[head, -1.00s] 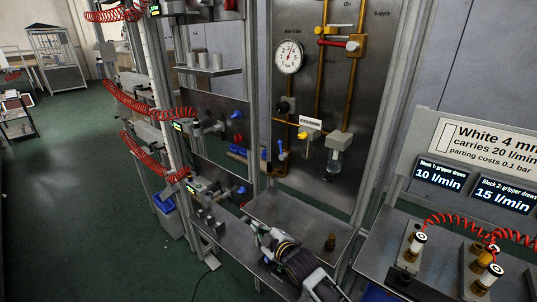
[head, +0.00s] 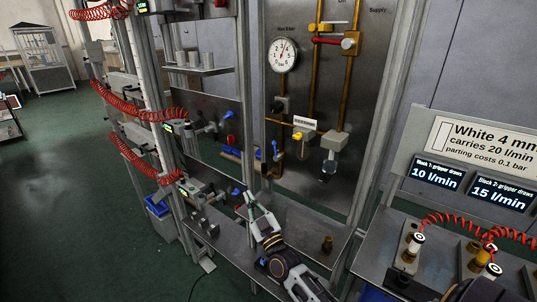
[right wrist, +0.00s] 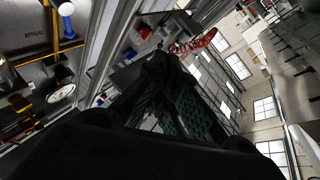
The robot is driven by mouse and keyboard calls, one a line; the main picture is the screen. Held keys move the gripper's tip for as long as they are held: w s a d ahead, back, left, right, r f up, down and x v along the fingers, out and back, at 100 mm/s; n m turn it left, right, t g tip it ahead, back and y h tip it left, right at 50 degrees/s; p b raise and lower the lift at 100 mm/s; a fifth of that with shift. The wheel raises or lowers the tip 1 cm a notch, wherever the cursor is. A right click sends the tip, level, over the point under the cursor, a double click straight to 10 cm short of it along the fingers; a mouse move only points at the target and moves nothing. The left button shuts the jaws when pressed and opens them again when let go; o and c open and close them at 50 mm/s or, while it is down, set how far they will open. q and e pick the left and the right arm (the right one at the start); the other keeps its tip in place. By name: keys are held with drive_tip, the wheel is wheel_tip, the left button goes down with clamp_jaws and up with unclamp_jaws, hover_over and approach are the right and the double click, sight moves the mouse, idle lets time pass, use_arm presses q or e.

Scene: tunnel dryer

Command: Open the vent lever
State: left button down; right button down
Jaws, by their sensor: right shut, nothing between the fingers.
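I cannot read a label that marks the vent lever. A small blue lever (head: 275,149) hangs on the brass pipework of the steel panel, below the gauge. A red lever (head: 327,41) lies level across the upper pipes. Another blue handle (head: 236,191) sticks out of the lower rack at the left. My right gripper (head: 249,203) is shut and empty, in front of the lower shelf and close to that blue handle in the picture; I cannot tell whether they touch. In the right wrist view its dark fingers (right wrist: 165,70) fill the middle. My left gripper is not in view.
A round gauge (head: 283,55) sits on the panel. Red coiled hoses (head: 140,112) hang at the left rack. A bench with brass fittings and displays (head: 440,175) stands at the right. The floor at left is clear.

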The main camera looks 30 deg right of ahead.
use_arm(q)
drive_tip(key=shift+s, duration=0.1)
use_arm(e)
drive_tip(key=s+d+r+m+t+h, duration=0.1)
drive_tip(key=s+d+r+m+h, duration=0.3)
drive_tip(key=d+m+h, duration=0.3)
drive_tip(key=r+h, duration=0.1)
drive_tip(key=h, duration=0.3)
drive_tip(key=shift+d+h, duration=0.2)
drive_tip(key=shift+h, duration=0.1)
drive_tip(key=shift+w+r, duration=0.1)
drive_tip(key=shift+r, duration=0.05)
